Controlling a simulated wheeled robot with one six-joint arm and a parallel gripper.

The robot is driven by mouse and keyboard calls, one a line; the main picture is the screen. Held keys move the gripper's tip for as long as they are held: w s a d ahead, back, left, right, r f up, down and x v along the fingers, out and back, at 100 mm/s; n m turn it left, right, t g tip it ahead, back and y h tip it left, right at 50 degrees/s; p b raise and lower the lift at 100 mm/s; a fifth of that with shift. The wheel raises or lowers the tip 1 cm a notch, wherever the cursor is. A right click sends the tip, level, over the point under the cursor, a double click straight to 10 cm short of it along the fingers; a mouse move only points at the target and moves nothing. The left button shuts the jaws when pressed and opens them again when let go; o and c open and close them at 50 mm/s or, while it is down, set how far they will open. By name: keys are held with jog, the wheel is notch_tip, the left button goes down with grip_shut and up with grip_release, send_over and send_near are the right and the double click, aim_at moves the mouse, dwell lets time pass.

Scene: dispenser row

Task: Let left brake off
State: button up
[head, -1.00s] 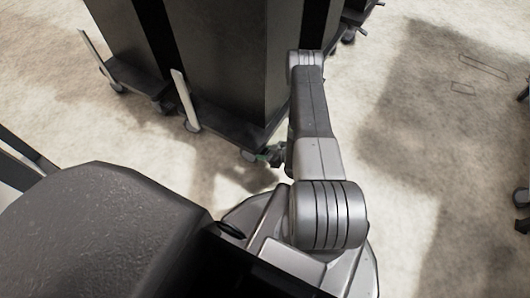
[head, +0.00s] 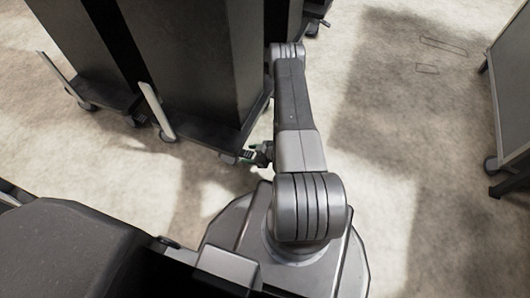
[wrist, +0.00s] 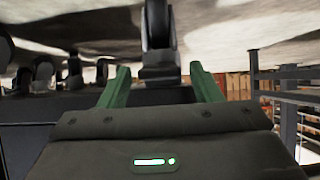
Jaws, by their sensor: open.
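A tall dark dispenser (head: 190,60) stands on a low black base with casters. In the wrist view, a caster (wrist: 157,22) with a dark grey block-like brake pedal (wrist: 159,72) lies straight ahead of my gripper (wrist: 160,84). The green fingers are apart, one to each side of the pedal. I cannot tell whether they touch it, nor whether the pedal is up or down. In the head view my gripper (head: 262,154) is small beside the near right corner of the base, partly hidden by my arm.
Another dark dispenser (head: 85,40) stands to the left. Pale upright bars (head: 157,110) rise at the base ends. A wheeled grey panel or cart (head: 512,90) stands at the far right. The floor between is clear. Metal railing (wrist: 285,100) shows at right in the wrist view.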

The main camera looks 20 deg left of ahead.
aim_at(248, 154)
jog(key=p+v, duration=0.2)
jog(key=v, duration=0.7)
jog(key=shift+d+r, duration=0.2)
jog(key=shift+d, duration=0.15)
jog(key=shift+a, duration=0.1)
jog(key=b+x, duration=0.3)
jog(key=x, duration=1)
jog(key=shift+a+f+b, duration=0.2)
jog(key=shift+a+b, duration=0.1)
jog(key=shift+b, duration=0.05)
jog(key=shift+d, duration=0.1)
